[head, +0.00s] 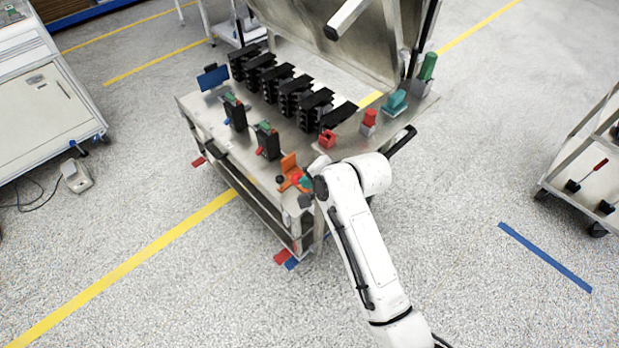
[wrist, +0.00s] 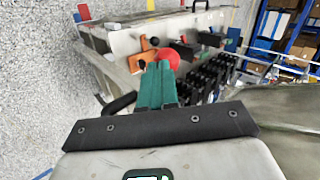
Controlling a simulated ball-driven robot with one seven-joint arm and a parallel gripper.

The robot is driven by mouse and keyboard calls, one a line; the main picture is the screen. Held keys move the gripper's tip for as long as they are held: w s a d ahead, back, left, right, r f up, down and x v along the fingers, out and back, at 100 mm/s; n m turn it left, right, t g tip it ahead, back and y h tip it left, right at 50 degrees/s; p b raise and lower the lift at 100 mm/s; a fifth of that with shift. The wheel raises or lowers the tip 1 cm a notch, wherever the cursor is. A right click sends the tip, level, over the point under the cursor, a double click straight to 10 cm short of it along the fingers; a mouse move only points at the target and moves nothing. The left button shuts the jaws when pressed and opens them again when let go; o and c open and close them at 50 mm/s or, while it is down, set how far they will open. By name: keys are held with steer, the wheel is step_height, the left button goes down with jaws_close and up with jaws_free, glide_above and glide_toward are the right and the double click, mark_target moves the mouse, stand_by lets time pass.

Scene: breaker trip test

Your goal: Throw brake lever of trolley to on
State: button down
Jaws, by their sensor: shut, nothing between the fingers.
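The trolley (head: 335,170) is a metal cart with a crowded top in the middle of the head view. An orange bracket (head: 288,167) stands at its near corner, and it also shows in the wrist view (wrist: 147,52). A red round knob (wrist: 169,57) shows right beyond my fingertips; its shaft is hidden, so I cannot tell for sure that it is the brake lever. My gripper (wrist: 158,68) has green fingers shut together with nothing between them. Its tips are at or very near the knob; contact is unclear. My arm hides part of the corner in the head view.
Black breaker blocks (head: 295,90) line the trolley top. A red block (head: 327,139) and a teal part (head: 395,103) stand toward the right. A raised metal panel (head: 345,45) stands behind. Another cart (head: 585,165) is at far right. Floor around is open.

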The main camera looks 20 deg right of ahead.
steer(key=shift+s+a+f+h, duration=0.1)
steer(key=shift+a+f+h, duration=0.1)
steer(key=shift+a+h, duration=0.1)
step_height(320, 180, down, 8)
steer(key=a+n+t+h+b, duration=0.2)
steer(key=h+b, duration=0.5)
steer(key=b, duration=0.7)
steer(key=shift+s+n+t, duration=0.3)
steer(key=shift+n+t, duration=0.3)
steer(key=shift+n, duration=0.5)
steer(key=shift+b, duration=0.5)
steer(key=shift+r, duration=0.1)
steer(key=shift+r+p, duration=0.6)
steer(key=shift+r, duration=0.15)
steer(key=shift+s, duration=0.1)
